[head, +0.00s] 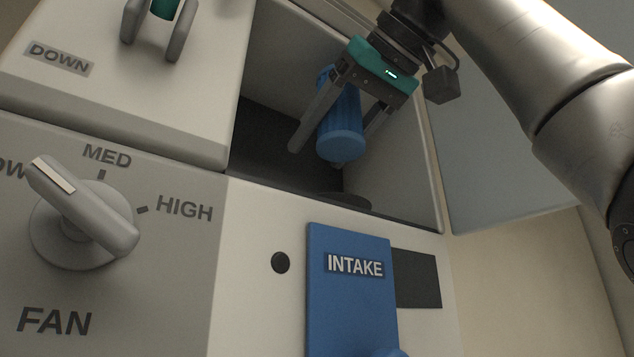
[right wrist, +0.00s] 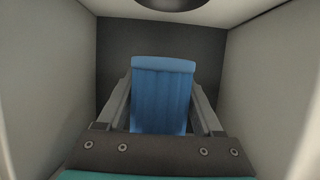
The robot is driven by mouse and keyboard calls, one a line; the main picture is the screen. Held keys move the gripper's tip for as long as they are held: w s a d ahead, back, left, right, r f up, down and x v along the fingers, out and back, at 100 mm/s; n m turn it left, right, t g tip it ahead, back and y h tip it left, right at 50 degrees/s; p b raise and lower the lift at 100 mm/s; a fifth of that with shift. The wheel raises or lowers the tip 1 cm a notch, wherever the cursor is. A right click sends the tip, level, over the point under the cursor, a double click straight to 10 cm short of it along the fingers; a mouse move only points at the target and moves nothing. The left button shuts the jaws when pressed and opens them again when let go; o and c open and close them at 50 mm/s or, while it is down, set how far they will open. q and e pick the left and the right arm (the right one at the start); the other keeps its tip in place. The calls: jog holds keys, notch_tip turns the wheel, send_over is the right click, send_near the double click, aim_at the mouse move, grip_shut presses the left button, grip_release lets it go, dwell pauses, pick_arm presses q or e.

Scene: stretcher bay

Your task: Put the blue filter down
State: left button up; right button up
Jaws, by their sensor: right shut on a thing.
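The blue filter (head: 341,128) is a ribbed blue cylinder with a smooth end cap at its lower end. My right gripper (head: 334,135) is shut on it, one finger on each side, inside the open compartment (head: 400,150). The filter is tilted a little and appears to hang above the dark floor of the compartment. In the right wrist view the filter (right wrist: 162,95) sits between both fingers. A dark round seat (head: 345,199) shows below it, partly hidden by the compartment's front edge. My left gripper is not in view.
Pale walls enclose the compartment closely on both sides. An open door panel (head: 490,165) stands at its right. Below are a blue INTAKE slide (head: 352,300) and a dark opening (head: 416,278). A FAN knob (head: 82,215) and a DOWN panel with a handle (head: 160,25) are at left.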

aim_at(326, 159)
jog(key=shift+w+a, duration=0.6)
jog(key=shift+w, duration=0.2)
jog(key=shift+f, duration=0.2)
jog(key=shift+s+d+f, duration=0.2)
jog(key=shift+f, duration=0.6)
jog(key=shift+a+f, duration=0.1)
jog(key=shift+f, duration=1.95)
jog(key=shift+w+f, duration=0.15)
jog(key=shift+f, duration=0.25)
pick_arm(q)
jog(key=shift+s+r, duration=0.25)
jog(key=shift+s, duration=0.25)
pick_arm(e)
jog(key=shift+a, duration=0.1)
